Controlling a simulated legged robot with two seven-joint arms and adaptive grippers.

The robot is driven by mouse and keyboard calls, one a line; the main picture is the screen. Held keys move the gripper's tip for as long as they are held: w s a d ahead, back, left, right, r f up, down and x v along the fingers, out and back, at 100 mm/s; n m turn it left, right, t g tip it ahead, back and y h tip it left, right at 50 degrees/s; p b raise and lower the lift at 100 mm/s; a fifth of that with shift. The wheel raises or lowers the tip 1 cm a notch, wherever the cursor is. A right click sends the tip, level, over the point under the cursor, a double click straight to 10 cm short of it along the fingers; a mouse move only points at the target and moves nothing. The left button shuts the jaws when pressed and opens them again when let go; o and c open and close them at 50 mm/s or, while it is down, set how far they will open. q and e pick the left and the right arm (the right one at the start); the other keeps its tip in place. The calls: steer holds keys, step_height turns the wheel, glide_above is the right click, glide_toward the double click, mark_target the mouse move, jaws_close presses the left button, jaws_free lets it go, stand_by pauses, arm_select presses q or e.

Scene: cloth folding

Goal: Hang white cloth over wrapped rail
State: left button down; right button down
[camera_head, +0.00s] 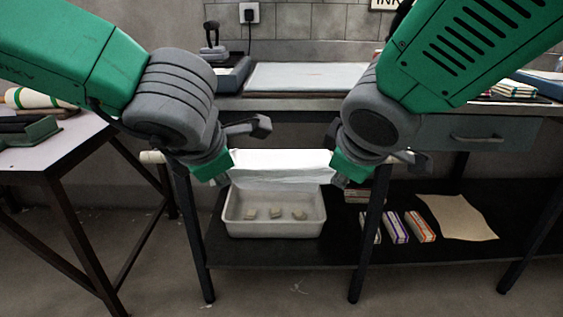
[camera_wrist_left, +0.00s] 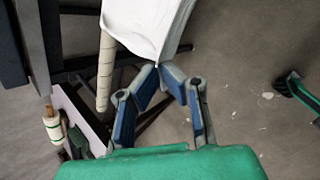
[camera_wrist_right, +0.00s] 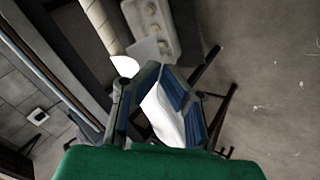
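The white cloth (camera_head: 280,165) is stretched between my two grippers in the head view, roughly level, with a fold hanging below its upper edge. In the left wrist view the cloth (camera_wrist_left: 145,22) covers part of the rail (camera_wrist_left: 105,72). My left gripper (camera_wrist_left: 164,66) is shut at the cloth's corner. My right gripper (camera_wrist_right: 160,68) is shut on the cloth (camera_wrist_right: 163,115), part of which lies between its fingers. Whether the cloth rests on the rail, I cannot tell.
A white tray (camera_head: 272,231) with small blocks stands on the dark lower shelf (camera_head: 340,255). Several small boxes (camera_head: 396,228) and a tan sheet (camera_head: 456,216) lie to its right. A side table (camera_head: 60,146) is at the left, and a bench with a drawer (camera_head: 485,136) is behind.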

arm_select(q)
steer(key=shift+f, duration=0.4)
arm_select(e)
steer(key=shift+s+d+f, duration=0.1)
steer(key=shift+f, duration=0.25)
arm_select(q)
steer(key=shift+s, duration=0.1)
steer(key=c, duration=1.5)
jaws_free()
steer(key=shift+c, duration=0.2)
arm_select(e)
steer(key=c, duration=1.5)
jaws_free()
steer(key=shift+c, duration=0.2)
